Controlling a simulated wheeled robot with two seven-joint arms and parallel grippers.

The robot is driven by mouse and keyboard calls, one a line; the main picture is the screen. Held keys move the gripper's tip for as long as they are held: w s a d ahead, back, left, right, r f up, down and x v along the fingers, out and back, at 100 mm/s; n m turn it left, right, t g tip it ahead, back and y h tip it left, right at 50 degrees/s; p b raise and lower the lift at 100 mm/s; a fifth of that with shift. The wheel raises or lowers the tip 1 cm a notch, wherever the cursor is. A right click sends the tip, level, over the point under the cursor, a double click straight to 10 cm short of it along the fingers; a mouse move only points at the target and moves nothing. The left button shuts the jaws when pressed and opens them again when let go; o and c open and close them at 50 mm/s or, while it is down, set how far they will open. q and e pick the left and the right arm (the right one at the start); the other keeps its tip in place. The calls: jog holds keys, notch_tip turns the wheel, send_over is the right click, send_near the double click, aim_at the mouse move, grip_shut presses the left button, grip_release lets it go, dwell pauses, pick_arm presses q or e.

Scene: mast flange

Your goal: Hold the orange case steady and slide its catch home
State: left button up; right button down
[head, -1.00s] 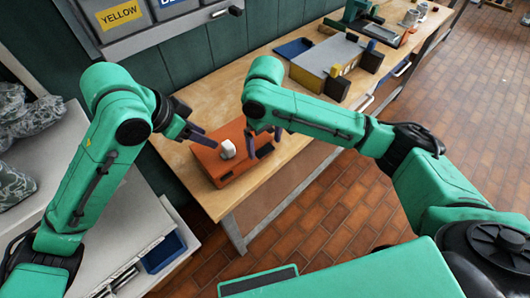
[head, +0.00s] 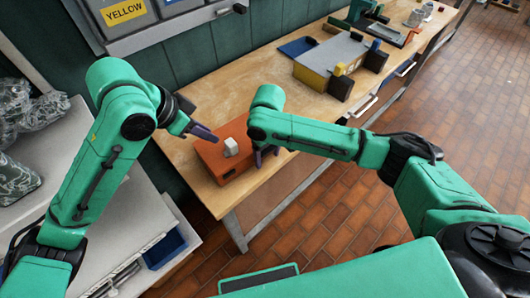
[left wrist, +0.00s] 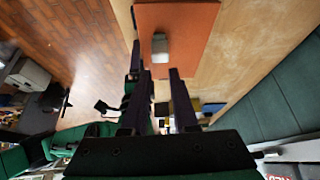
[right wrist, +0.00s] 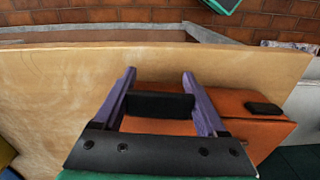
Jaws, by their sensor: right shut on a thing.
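The orange case (head: 214,156) lies flat on the wooden bench and also shows in the left wrist view (left wrist: 185,28). A pale block (head: 231,146), perhaps the catch, stands on its top. My right gripper (head: 265,158) is at the case's near right side. In the right wrist view its purple fingers (right wrist: 159,80) are shut on a black block (right wrist: 160,104) at the case's edge, probably a handle. Another black piece (right wrist: 264,108) sits on the case. My left gripper (head: 212,137) is above the case's far side, open and empty, its fingertips (left wrist: 162,72) apart and short of the pale block.
The wooden bench (head: 270,75) is bare around the case. Farther along stands a grey and yellow fixture (head: 328,65) with dark blocks, beside a blue tray (head: 297,47).

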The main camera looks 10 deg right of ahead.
aim_at(230, 148)
pick_arm(q)
jog(key=shift+m+g+y, duration=0.4)
jog(key=shift+g+y, duration=0.3)
jog(key=w+d, duration=0.1)
jog(key=d, duration=0.1)
jog(key=w+d+r, duration=0.1)
jog(key=d, duration=0.1)
jog(key=w+d, duration=0.2)
jog(key=shift+w+d+r, duration=0.1)
jog(key=shift+d+r, duration=0.2)
jog(key=shift+d, duration=0.1)
grip_shut()
pick_arm(e)
jog(key=shift+w, duration=0.1)
jog(key=shift+d, duration=0.1)
pick_arm(q)
jog(key=shift+d, duration=0.25)
jog(key=shift+a, duration=0.1)
jog(key=x, duration=1)
jog(key=a, duration=0.1)
jog(key=s+a, duration=0.1)
jog(key=a, duration=0.1)
jog(key=shift+s+a, duration=0.3)
jog(key=shift+a, duration=0.05)
